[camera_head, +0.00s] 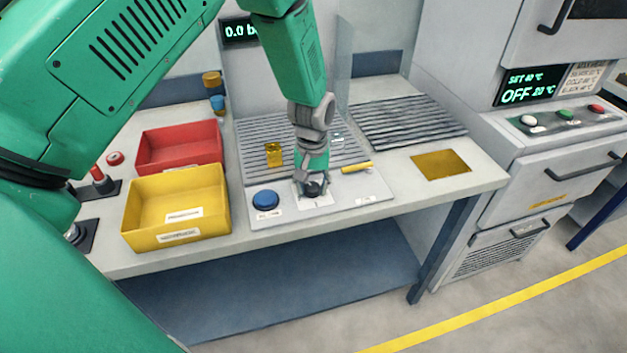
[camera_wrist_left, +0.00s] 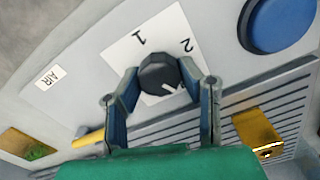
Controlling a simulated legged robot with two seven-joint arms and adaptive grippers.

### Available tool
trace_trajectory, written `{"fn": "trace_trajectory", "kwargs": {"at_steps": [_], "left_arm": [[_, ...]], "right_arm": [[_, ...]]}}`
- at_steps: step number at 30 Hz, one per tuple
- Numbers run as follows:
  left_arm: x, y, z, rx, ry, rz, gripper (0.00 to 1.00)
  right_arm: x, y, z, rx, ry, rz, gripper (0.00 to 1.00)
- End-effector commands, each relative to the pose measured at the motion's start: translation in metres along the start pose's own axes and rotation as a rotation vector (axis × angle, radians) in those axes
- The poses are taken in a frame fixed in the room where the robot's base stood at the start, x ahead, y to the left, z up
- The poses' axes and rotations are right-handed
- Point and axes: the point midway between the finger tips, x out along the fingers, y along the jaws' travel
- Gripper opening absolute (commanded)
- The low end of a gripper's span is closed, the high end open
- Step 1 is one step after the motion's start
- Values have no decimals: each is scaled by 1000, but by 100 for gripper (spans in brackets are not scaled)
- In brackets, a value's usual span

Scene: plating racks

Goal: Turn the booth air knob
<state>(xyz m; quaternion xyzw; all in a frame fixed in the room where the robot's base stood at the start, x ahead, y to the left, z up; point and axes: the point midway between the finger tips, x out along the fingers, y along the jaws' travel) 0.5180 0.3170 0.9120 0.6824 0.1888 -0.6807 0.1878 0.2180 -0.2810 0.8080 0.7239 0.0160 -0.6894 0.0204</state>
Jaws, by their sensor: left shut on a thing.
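The booth air knob (camera_wrist_left: 158,73) is a dark round knob with a white pointer line, on a white square plate marked 1 and 2 in the left wrist view. In the head view the knob (camera_head: 312,190) shows below my left gripper, on the grey panel at the bench front. My left gripper (camera_wrist_left: 162,88) has its fingers on either side of the knob and is shut on it. In the head view the left gripper (camera_head: 312,178) points down over the knob and partly hides its plate. A label reading AIR (camera_wrist_left: 47,76) is on the panel. My right gripper is not in view.
A blue button (camera_head: 266,199) is left of the knob and a yellow handle (camera_head: 357,167) is to its right. A yellow bin (camera_head: 140,213) and a red bin (camera_head: 180,139) stand left. A yellow block (camera_head: 274,154) is on the slatted rack (camera_head: 255,135). A display (camera_head: 239,30) reads 0.0.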

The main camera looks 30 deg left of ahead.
Motion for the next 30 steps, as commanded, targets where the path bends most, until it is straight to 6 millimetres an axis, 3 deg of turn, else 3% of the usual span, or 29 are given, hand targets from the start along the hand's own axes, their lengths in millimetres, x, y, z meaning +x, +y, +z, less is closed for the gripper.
{"fn": "trace_trajectory", "kwargs": {"at_steps": [1,30], "left_arm": [[3,-2,8,-42,-20,-9,4],[3,0,7,-962,-14,-12,3]], "right_arm": [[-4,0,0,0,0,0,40],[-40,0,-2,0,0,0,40]]}}
